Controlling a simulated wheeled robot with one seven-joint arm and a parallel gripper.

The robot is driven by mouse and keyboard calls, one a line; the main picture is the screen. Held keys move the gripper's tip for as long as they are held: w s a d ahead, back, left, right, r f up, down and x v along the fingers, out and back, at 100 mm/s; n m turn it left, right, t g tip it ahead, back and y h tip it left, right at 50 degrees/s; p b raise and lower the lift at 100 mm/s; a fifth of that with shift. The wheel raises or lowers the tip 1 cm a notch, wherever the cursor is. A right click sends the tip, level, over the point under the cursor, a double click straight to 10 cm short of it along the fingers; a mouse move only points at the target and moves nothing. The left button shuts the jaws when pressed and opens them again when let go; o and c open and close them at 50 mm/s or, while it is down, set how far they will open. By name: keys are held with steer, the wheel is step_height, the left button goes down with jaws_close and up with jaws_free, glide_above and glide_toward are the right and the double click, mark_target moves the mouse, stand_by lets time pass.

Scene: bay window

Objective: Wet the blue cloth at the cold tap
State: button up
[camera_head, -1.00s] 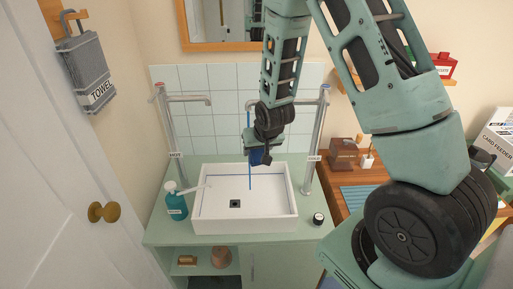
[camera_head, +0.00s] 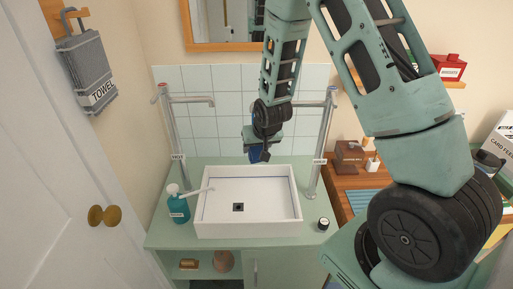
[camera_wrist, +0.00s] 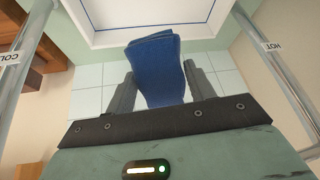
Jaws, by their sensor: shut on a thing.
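My gripper (camera_wrist: 158,90) is shut on the blue cloth (camera_wrist: 155,62), which sticks out beyond both fingers in the wrist view. In the head view the gripper (camera_head: 259,157) is at the back edge of the white basin (camera_head: 296,212), between the taps; only a little of the cloth (camera_head: 255,153) shows. The hot tap (camera_head: 172,130), with a red top, stands at the left.
A teal soap bottle (camera_head: 178,208) stands at the basin's left front corner. A small dark-topped round item (camera_head: 323,224) stands at its right front. A grey towel (camera_head: 88,70) hangs on the left wall. A wooden counter (camera_head: 350,183) adjoins at right. The basin is clear inside.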

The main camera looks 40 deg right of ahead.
steer(key=s+a+b, duration=0.1)
steer(key=s, duration=0.7)
steer(key=shift+a, duration=0.4)
stand_by(1.2)
steer(key=p+v, duration=0.2)
steer(key=p, duration=0.1)
steer(key=shift+s+r, duration=0.1)
steer(key=shift+s, duration=0.15)
steer(key=p, duration=0.4)
steer(key=shift+s+a+r+p, duration=0.15)
steer(key=shift+r+p, duration=0.1)
steer(key=shift+p, duration=0.15)
steer(key=p, duration=0.3)
steer(key=s+p, duration=0.1)
steer(key=p, duration=0.2)
steer(key=shift+s+a+r, duration=0.1)
steer(key=shift+s+r, duration=0.1)
steer(key=shift+r, duration=0.1)
steer(key=shift+s+a+r, duration=0.15)
steer(key=shift+s+r, duration=0.3)
steer(key=shift+s, duration=0.4)
